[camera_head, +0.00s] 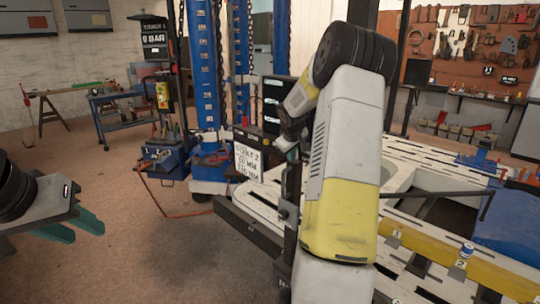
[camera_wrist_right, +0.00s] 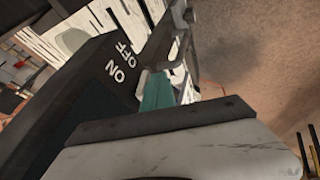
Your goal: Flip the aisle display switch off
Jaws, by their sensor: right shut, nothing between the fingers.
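In the right wrist view a dark switch box (camera_wrist_right: 95,75) carries white "OFF" and "ON" lettering, seen tilted. My right gripper (camera_wrist_right: 157,92) is shut and empty, its teal fingertips beside the box edge near "ON". Pale grey parts (camera_wrist_right: 178,72) show just past the fingers; I cannot tell whether one is the switch lever, or its position. In the head view my right gripper (camera_head: 292,155) is mostly hidden by my own arm, next to a white lettered sign (camera_head: 248,163). My left gripper (camera_head: 88,232) is at the left edge, open and empty, away from the switch.
A dark display panel (camera_head: 273,102) stands behind my right wrist. Blue lift posts (camera_head: 203,65) rise behind it. A slatted frame bench (camera_head: 400,262) with a yellow beam (camera_head: 440,255) fills the right.

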